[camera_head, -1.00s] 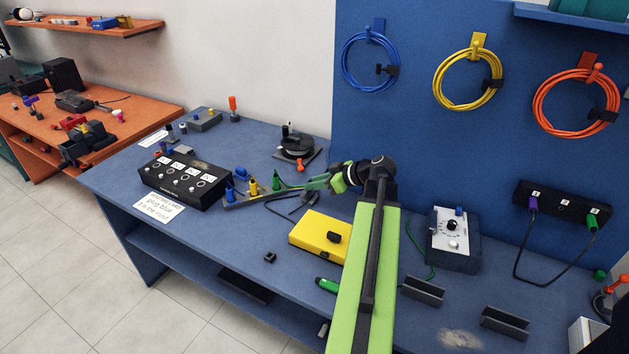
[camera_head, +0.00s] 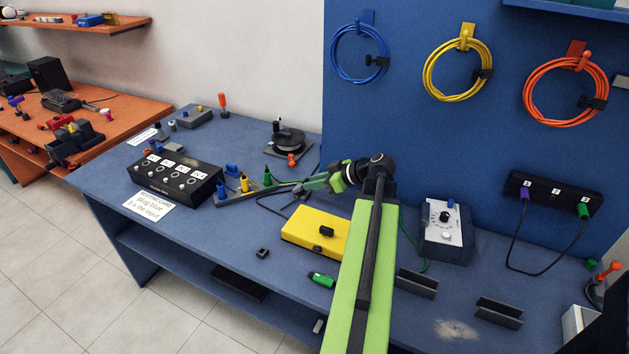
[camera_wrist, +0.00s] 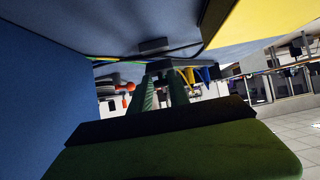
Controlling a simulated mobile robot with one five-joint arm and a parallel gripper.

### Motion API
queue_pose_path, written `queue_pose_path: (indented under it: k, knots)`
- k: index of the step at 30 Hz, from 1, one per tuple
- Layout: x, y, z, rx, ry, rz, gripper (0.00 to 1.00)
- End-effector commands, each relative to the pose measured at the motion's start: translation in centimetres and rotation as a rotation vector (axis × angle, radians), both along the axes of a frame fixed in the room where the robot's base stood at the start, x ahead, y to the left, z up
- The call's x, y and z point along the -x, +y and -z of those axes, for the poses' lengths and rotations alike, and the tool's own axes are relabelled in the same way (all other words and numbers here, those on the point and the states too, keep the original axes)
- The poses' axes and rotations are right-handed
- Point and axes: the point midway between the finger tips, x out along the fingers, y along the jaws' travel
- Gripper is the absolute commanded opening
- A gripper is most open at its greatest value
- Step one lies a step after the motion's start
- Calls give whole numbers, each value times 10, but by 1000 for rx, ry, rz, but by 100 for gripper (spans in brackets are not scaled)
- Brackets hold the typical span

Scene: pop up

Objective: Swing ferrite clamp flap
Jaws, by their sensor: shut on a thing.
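My gripper (camera_head: 303,187) reaches left over the blue bench, low behind the yellow box. In the wrist view its two green fingers (camera_wrist: 163,92) are close together with something small and dark between or just beyond their tips. I take this to be the ferrite clamp flap, but it is too small and dark to make out its shape or angle. A thin black cable (camera_head: 272,209) loops on the bench near the tips. In the wrist view a small dark block (camera_wrist: 153,44) lies on the bench close to the fingertips, with cables running to it.
A rack with blue, yellow and green plugs (camera_head: 244,184) stands just left of the fingertips. The yellow box (camera_head: 300,235) is in front, a black reel (camera_head: 289,142) behind. A black socket box (camera_head: 175,178) stands further left.

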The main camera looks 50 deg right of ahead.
Motion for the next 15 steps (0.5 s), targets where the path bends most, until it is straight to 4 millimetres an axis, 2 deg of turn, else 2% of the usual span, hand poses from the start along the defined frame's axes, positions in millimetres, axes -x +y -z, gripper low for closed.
queue_pose_path:
  k: [6,15]
  knots:
    - [11,-4,13,2,3,5,0]
    - [13,-5,12,2,3,4,0]
